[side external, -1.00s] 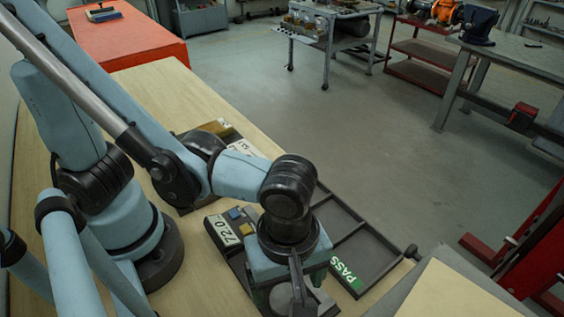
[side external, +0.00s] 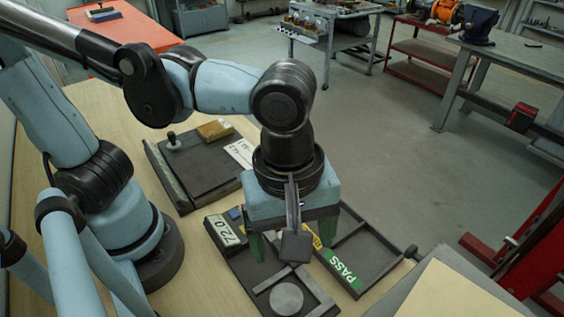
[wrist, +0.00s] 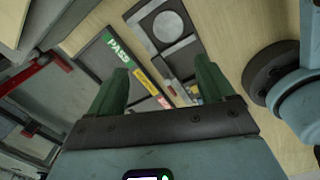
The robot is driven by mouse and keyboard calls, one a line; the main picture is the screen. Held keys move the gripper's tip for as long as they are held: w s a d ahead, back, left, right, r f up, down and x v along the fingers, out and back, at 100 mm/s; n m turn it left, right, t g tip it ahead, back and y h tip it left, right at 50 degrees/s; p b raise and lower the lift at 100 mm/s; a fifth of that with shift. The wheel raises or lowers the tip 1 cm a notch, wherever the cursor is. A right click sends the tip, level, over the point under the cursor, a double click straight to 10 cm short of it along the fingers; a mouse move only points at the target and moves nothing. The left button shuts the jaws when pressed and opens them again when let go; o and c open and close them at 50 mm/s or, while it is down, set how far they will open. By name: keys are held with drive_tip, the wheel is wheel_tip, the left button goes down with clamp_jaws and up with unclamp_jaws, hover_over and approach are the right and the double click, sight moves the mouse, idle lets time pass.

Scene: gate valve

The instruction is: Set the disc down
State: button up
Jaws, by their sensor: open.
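A flat grey disc (side external: 286,298) lies in a recess at the near end of a dark fixture (side external: 252,284) with a "72.0" readout. In the wrist view the disc (wrist: 167,26) shows beyond the fingertips. My gripper (side external: 290,252) is above the fixture, clear of the disc, its green fingers apart with nothing between them. In the wrist view my gripper (wrist: 158,72) also shows open and empty. A dark tray (side external: 375,243) with a green "PASS" label stands just right of the fixture.
Another dark tray (side external: 185,185) with a black knob, a yellow-brown block (side external: 214,130) and a white card (side external: 243,152) lies behind the fixture. A tan board (side external: 455,290) is at the lower right. Bare wooden bench shows left of the fixture.

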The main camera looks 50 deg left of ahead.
drive_tip(key=w+a+m+t, duration=0.3)
drive_tip(key=w+a+m, duration=0.2)
drive_tip(key=a, duration=0.5)
drive_tip(key=w+a+m+t, duration=0.3)
drive_tip(key=w+a+m, duration=0.2)
drive_tip(key=a+m, duration=0.3)
drive_tip(key=a, duration=0.3)
drive_tip(key=shift+w+r+t, duration=0.2)
drive_tip(key=shift+w+t, duration=0.15)
drive_tip(key=shift+t, duration=0.05)
